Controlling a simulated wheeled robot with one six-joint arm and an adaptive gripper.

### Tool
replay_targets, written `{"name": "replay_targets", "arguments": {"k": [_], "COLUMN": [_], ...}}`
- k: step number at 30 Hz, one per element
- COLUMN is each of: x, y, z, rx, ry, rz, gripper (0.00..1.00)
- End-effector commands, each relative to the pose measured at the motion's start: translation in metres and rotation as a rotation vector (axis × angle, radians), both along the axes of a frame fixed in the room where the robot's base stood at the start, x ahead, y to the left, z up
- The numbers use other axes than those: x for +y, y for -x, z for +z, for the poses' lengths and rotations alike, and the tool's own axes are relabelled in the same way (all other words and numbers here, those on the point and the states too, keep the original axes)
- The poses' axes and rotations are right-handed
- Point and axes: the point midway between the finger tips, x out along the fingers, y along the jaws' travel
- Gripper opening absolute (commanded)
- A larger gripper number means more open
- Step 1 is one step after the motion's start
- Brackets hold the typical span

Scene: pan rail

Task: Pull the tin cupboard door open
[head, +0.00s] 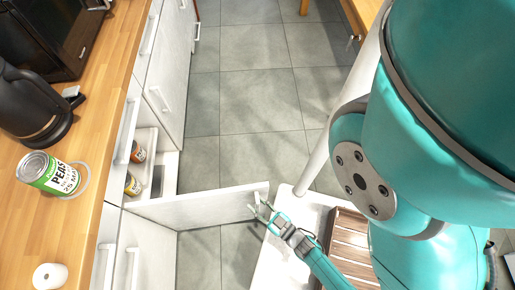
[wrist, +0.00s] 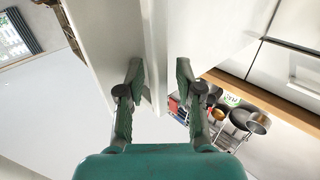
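The tin cupboard door (head: 195,207) is white and stands swung out from the cabinet front in the head view. Behind it the cupboard (head: 167,165) shows its inside, with a tin (head: 137,153) on an upper shelf and another tin (head: 132,186) lower down. My gripper (head: 262,208) is at the door's free end. In the wrist view my gripper (wrist: 158,75) has its fingers apart, one on each side of the door's edge (wrist: 156,60). A gap shows between the right finger and the edge; I cannot tell whether the left finger touches.
A peas tin (head: 47,173), a black kettle (head: 32,108) and a white roll-like object (head: 49,276) stand on the wooden counter (head: 92,130). White drawers and cupboards with bar handles line the counter. The grey tiled floor (head: 250,100) beyond the door is clear.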

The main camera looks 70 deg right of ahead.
Motion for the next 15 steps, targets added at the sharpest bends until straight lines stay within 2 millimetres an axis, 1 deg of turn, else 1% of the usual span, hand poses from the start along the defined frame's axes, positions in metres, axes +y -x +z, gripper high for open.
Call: {"name": "replay_targets", "arguments": {"k": [8,11,15], "x": [0.003,0.007,0.014], "y": [0.004,0.010,0.024], "z": [-0.002,-0.002,-0.002], "rx": [0.004,0.003,0.006], "ry": [-0.003,-0.006,-0.007], "rz": [0.001,0.003,0.005], "gripper": [0.35,0.35,0.35]}}
